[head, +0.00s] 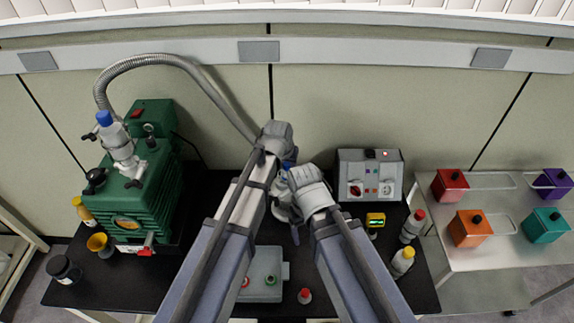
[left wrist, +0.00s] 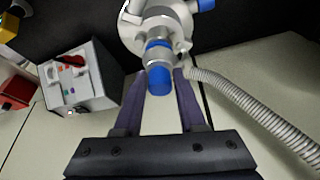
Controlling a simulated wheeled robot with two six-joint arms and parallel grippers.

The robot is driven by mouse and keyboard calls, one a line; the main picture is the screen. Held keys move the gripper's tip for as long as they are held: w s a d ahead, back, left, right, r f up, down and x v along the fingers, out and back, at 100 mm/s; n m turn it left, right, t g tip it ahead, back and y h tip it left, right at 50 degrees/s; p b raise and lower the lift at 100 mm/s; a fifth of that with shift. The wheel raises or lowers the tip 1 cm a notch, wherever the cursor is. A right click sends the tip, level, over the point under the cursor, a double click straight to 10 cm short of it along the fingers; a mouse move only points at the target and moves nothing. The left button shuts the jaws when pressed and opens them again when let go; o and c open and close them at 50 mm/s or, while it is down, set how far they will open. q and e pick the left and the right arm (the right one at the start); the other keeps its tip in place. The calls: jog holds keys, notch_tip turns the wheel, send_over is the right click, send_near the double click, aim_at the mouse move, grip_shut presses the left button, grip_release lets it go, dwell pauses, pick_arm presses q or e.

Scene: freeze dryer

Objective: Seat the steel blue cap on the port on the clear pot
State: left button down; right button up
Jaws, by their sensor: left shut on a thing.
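The steel blue cap (left wrist: 158,82) is between the fingertips of my left gripper (left wrist: 160,76), which is shut on it. In the left wrist view it lines up with a grey port (left wrist: 157,57) that has a blue band, on the side of the pot (left wrist: 150,18). The cap looks close to the port's end; I cannot tell whether it is seated. In the head view my arms partly hide the pot (head: 284,209) and mostly hide the cap.
A green pump (head: 142,195) stands at the left with a ribbed hose (head: 170,62) arching to the middle. A grey control box (head: 368,174) stands behind right. Small bottles (head: 402,262) and a grey case (head: 262,268) occupy the black bench.

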aim_at(287, 163)
pick_arm(q)
jog(key=shift+f+b, duration=0.65)
jog(key=shift+f, duration=0.05)
dwell(0.9)
jog(key=shift+c, duration=2)
grip_release()
jog(key=shift+r, duration=0.1)
jog(key=shift+r+p, duration=3)
jog(key=shift+p, duration=0.05)
